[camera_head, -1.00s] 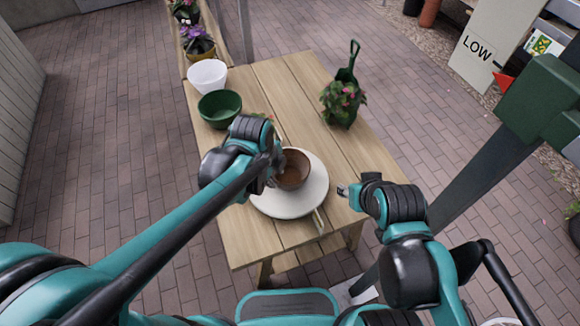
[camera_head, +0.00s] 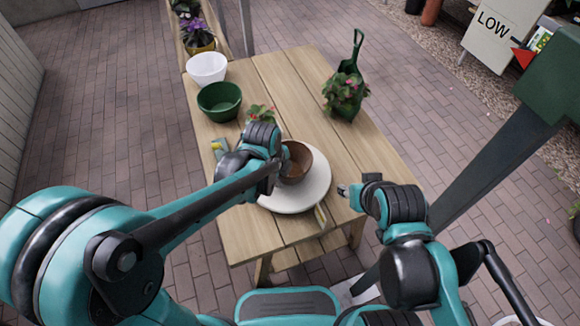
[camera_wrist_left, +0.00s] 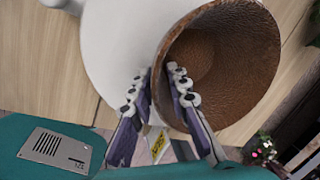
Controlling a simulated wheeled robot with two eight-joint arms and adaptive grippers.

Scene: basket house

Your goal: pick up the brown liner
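The brown liner (camera_head: 298,163) is a round, rough-textured bowl seen over the white round plate (camera_head: 310,201) on the wooden table. My left gripper (camera_head: 279,163) is at its left rim. In the left wrist view the liner (camera_wrist_left: 235,60) fills the upper right, and the left gripper's fingers (camera_wrist_left: 158,82) pinch its wall, one finger inside and one outside. I cannot tell whether the liner rests on the plate or is slightly raised. My right gripper (camera_head: 343,190) is right of the plate, apart from the liner; its finger opening is too small to read.
A green bowl (camera_head: 219,103) and a white bowl (camera_head: 207,70) stand at the table's left edge. A flowering plant (camera_head: 344,93) and a green scoop (camera_head: 352,57) are at the back right. A small plant (camera_head: 259,113) is behind my left wrist. The table's middle (camera_head: 290,90) is clear.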

